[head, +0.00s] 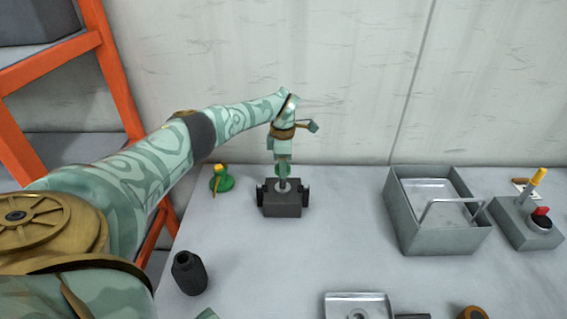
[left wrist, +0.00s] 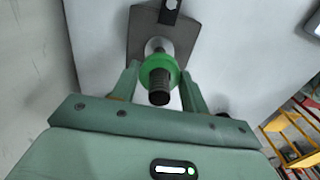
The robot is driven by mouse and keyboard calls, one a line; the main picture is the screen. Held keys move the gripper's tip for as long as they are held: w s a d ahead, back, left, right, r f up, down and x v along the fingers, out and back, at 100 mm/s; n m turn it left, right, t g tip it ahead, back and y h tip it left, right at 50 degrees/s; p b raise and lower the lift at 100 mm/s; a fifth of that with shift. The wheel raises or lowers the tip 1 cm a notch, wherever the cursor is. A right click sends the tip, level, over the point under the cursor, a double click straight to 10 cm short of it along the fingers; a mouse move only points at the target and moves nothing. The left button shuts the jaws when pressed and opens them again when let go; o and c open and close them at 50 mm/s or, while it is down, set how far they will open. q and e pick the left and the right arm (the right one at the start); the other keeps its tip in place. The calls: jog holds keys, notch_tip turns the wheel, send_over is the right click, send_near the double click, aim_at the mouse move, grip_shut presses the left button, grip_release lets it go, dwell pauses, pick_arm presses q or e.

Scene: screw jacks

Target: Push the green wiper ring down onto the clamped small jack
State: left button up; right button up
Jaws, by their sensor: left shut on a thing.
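The small jack (head: 283,186) stands upright in a dark clamp block (head: 282,206) at the back of the table. My left gripper (head: 283,166) points down right above it and is shut on the green wiper ring (head: 283,171). In the left wrist view, the ring (left wrist: 160,64) sits around the jack's dark threaded screw (left wrist: 160,88), between the two fingers of the gripper (left wrist: 160,74). The clamp block (left wrist: 140,46) shows behind it. How far down the ring sits is hard to tell. My right gripper is not in view.
A black cylinder (head: 189,273) is at front left. A grey bin (head: 440,241) and a control box (head: 527,225) stand right; a shallow tray (head: 335,310) is at the front. The table's middle is clear.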

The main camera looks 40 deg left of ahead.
pick_arm(q)
jog(key=shift+f+b, duration=1)
jog(key=shift+f, duration=0.65)
jog(key=o, duration=1)
jog(key=shift+o, duration=0.2)
notch_tip(320, 180, up, 16)
jog(key=p, duration=0.3)
jog(key=shift+r, duration=0.15)
